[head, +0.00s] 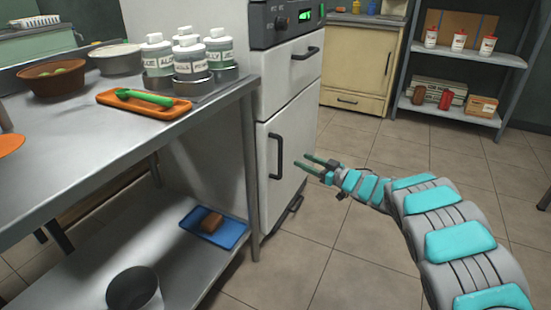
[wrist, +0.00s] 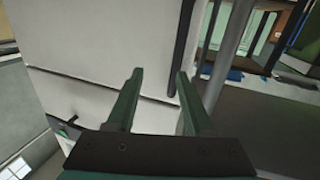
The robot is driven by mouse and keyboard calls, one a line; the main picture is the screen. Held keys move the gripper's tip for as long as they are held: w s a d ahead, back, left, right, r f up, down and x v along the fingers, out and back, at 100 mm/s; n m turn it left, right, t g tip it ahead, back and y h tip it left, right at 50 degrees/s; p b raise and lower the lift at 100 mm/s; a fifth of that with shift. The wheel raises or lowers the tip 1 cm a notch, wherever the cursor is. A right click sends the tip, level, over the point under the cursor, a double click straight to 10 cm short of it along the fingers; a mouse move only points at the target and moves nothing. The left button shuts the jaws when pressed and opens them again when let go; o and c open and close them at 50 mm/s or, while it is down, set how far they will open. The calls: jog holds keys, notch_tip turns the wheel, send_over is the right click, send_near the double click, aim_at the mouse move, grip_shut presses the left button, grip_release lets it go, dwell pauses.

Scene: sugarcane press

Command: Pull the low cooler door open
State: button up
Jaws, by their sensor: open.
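The low cooler door (head: 291,134) is a white panel on the front of the cooler. It looks shut in the head view. Its dark upright handle (head: 275,157) is near the panel's left edge. My gripper (head: 308,164) is open and empty, pointing left toward the door, and appears to the right of the handle in the head view. The wrist view shows both green fingers of my gripper (wrist: 160,73) apart before white panels. A dark bar (wrist: 184,45) there is by the right finger; I cannot tell whether they touch.
A steel table (head: 50,140) stands left of the cooler, its leg (head: 250,170) close by. Its lower shelf holds a blue tray (head: 232,236) and a dark pot (head: 133,288). An upper panel has a dark handle (head: 305,53). Tiled floor (head: 325,260) before the cooler is clear.

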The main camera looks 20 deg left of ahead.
jog(key=s+a+g, duration=0.1)
jog(key=s+a, duration=0.1)
send_over(280, 174)
jog(key=shift+w+a+f+n+y, duration=0.2)
jog(key=shift+w+f+n+y, duration=0.1)
jog(key=shift+w+y, duration=0.1)
jog(key=shift+c, duration=0.4)
grip_shut()
dwell(1.1)
